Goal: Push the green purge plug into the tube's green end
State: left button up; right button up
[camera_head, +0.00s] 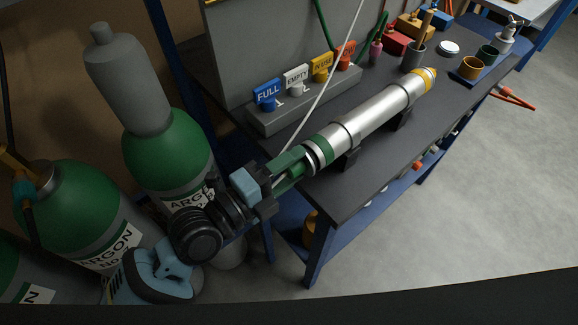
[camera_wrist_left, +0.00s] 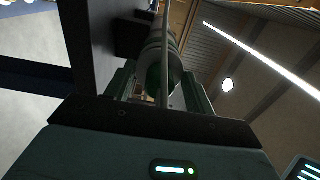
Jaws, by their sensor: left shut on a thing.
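A silver tube (camera_head: 375,112) lies on supports along the dark bench, with a green band (camera_head: 321,149) at its near end and a yellow band at its far end. My left gripper (camera_head: 296,165) is right at the tube's green end, roughly in line with it. Its green fingers are shut on the green purge plug, which is mostly hidden between them. In the left wrist view, the fingers (camera_wrist_left: 160,82) flank a dark green round shape in front of the tube (camera_wrist_left: 160,47). I cannot tell whether the plug has entered the tube. My right gripper is not in view.
A grey block (camera_head: 300,112) with FULL, EMPTY and IN USE tags stands behind the tube. A thin pale line (camera_head: 322,88) runs down near the tube's green end. Green argon cylinders (camera_head: 165,150) stand at left. Cups (camera_head: 472,68) and coloured boxes are at the far end.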

aim_at(286, 173)
pick_arm(q)
jog(key=shift+w+d, duration=0.25)
jog(key=shift+d, duration=0.15)
jog(key=shift+r, duration=0.1)
jog(key=shift+c, duration=0.5)
jog(key=o, duration=1.3)
jog(key=shift+w+d, duration=0.1)
jog(key=shift+d, duration=0.05)
jog(key=shift+c, duration=0.2)
jog(key=shift+s+a+f, duration=0.2)
jog(key=shift+s+a, duration=0.15)
jog(key=shift+a, duration=0.25)
jog(key=b+v, duration=0.1)
jog(key=v, duration=0.4)
jog(key=shift+s+a, duration=0.25)
jog(key=shift+s+a+r, duration=0.15)
jog(key=shift+s+a, duration=0.1)
jog(key=shift+a, duration=0.15)
